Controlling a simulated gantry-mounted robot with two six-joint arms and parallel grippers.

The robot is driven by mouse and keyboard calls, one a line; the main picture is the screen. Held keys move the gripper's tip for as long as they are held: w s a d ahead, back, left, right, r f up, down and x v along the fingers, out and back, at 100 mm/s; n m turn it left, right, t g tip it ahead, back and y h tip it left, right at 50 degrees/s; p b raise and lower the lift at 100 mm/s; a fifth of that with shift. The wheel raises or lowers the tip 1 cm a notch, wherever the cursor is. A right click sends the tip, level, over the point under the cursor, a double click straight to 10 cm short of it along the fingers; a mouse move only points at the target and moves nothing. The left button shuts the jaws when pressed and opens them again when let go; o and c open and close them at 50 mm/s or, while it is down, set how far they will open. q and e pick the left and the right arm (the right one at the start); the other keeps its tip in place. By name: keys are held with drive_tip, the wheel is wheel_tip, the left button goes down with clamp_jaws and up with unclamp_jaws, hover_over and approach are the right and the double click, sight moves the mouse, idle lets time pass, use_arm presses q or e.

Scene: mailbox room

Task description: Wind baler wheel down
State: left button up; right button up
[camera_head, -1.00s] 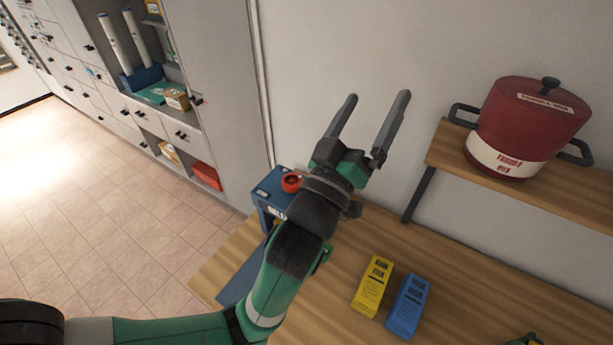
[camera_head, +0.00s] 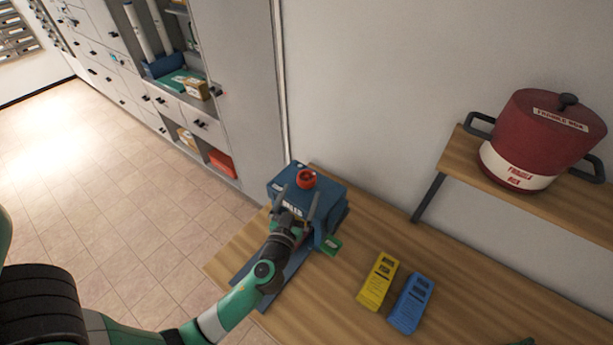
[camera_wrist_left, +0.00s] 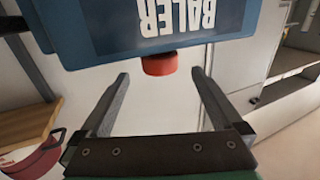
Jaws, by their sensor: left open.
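The blue baler (camera_head: 330,197) stands at the left end of the wooden table, and its red wheel (camera_head: 306,178) sits on top. My left gripper (camera_head: 300,193) is open and empty in front of the baler, its fingers pointing up toward the wheel. The left wrist view shows the baler (camera_wrist_left: 110,38) upside down with its white BALER lettering. The red wheel (camera_wrist_left: 159,65) shows there between and just beyond the two fingertips, apart from both as far as I can tell. My right gripper is not in view.
A yellow box (camera_head: 378,281) and a blue box (camera_head: 411,303) lie on the table (camera_head: 320,315) to the right. A red pot (camera_head: 540,135) stands on a wall shelf (camera_head: 455,160). Grey cabinets (camera_head: 245,100) stand behind left.

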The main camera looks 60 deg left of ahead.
sight(303, 186)
use_arm(q)
drive_tip(key=x, duration=0.7)
drive_tip(key=c, duration=1.3)
drive_tip(key=shift+c, duration=0.2)
